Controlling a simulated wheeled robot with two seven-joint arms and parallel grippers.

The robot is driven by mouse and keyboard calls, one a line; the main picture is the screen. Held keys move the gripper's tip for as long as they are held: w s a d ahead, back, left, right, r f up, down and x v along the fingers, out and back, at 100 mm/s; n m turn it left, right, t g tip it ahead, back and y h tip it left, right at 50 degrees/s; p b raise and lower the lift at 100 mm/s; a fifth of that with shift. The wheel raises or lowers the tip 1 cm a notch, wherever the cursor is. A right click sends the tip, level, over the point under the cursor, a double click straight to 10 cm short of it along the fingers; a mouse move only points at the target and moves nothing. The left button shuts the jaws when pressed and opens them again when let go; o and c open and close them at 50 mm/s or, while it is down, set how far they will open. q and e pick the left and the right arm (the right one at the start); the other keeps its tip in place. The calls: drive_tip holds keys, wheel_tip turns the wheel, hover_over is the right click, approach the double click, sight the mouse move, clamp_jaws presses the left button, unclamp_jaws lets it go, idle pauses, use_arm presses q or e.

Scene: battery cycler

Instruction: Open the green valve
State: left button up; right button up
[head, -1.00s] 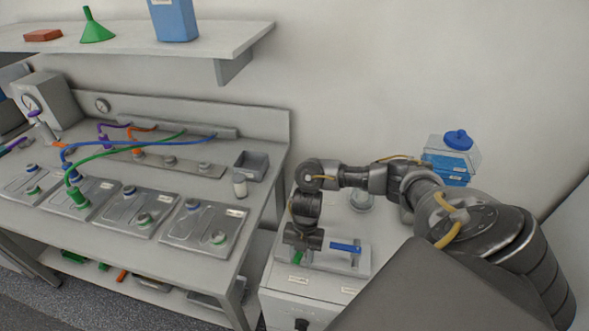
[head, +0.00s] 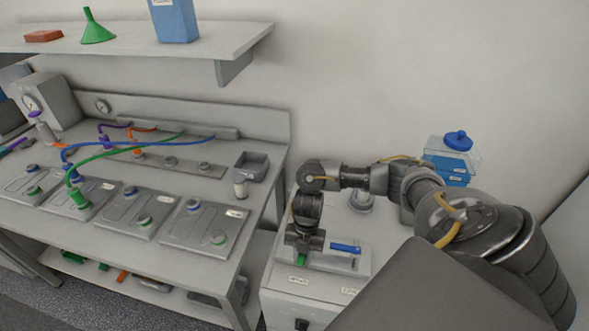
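The green valve handle (head: 301,260) shows as a small green piece on the metal valve plate (head: 334,265), on top of the white cabinet. It points toward the front of the cabinet, and most of it is hidden under my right gripper (head: 303,248). The gripper points down right over the valve. Its fingertips are too small and too covered to tell whether they are open or closed on the handle. A blue valve handle (head: 345,247) lies crosswise on the same plate, just right of the gripper. My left gripper is not in view.
The white cabinet (head: 290,297) stands right of a grey bench (head: 150,250) with several metal plates and coloured hoses. A clear container with blue liquid (head: 446,168) stands behind my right arm. A grey shelf (head: 215,48) hangs above the bench.

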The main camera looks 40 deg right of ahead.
drive_tip(key=shift+o, duration=1.2)
drive_tip(key=shift+s, duration=0.1)
drive_tip(key=p+v, duration=0.6)
drive_tip(key=v, duration=0.2)
drive_tip(key=shift+s+d+r, duration=0.1)
drive_tip(key=shift+s+d, duration=0.05)
